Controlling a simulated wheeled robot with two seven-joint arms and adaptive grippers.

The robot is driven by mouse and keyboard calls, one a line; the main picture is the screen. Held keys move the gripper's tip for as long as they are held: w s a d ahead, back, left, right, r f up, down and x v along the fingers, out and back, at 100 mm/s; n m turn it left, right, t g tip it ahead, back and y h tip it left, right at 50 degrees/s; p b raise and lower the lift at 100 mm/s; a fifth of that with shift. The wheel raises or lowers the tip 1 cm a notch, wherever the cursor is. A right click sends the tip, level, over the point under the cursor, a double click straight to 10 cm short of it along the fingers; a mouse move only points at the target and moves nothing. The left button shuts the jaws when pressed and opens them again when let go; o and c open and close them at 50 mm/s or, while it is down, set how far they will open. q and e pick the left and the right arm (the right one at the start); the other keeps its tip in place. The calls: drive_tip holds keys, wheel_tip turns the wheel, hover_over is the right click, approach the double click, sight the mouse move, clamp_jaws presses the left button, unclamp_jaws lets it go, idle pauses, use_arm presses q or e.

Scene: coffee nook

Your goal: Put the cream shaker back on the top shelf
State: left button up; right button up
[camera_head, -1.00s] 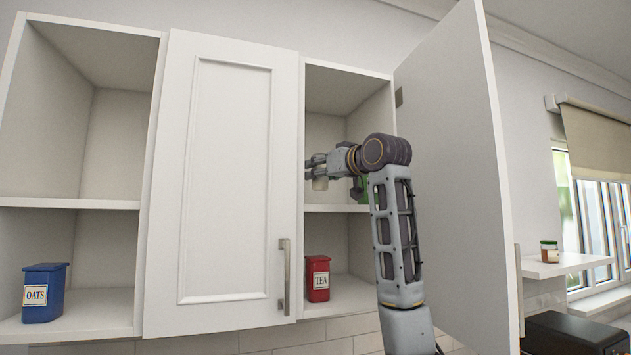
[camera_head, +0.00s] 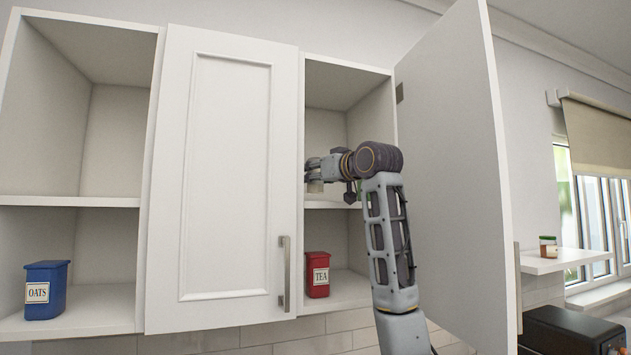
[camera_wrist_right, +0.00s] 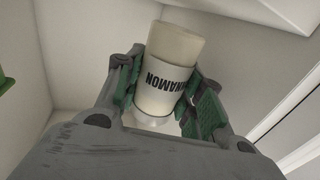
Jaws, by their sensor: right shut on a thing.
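The cream shaker (camera_wrist_right: 166,90), with a white label reading CINNAMON, is between the fingers of my right gripper (camera_wrist_right: 155,98), which is shut on it. In the head view the shaker (camera_head: 315,187) shows small and pale below my right gripper (camera_head: 314,172). It is inside the right-hand open cupboard, close above the top shelf (camera_head: 335,203). I cannot tell whether its base touches the shelf. My left gripper is not in view.
The open cupboard door (camera_head: 455,170) stands right of my arm, and a closed door (camera_head: 228,180) is on the left. A red TEA tin (camera_head: 317,275) stands on the lower shelf. A green thing (camera_wrist_right: 5,78) shows at the wrist view's left edge.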

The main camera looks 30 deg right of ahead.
drive_tip(key=shift+f, duration=0.9)
drive_tip(key=shift+f, duration=0.2)
drive_tip(key=o, duration=1)
drive_tip(key=shift+s+r, duration=0.1)
drive_tip(key=shift+r, duration=0.1)
drive_tip(key=s+b, duration=0.4)
drive_tip(key=s, duration=0.8)
drive_tip(key=shift+d, duration=0.15)
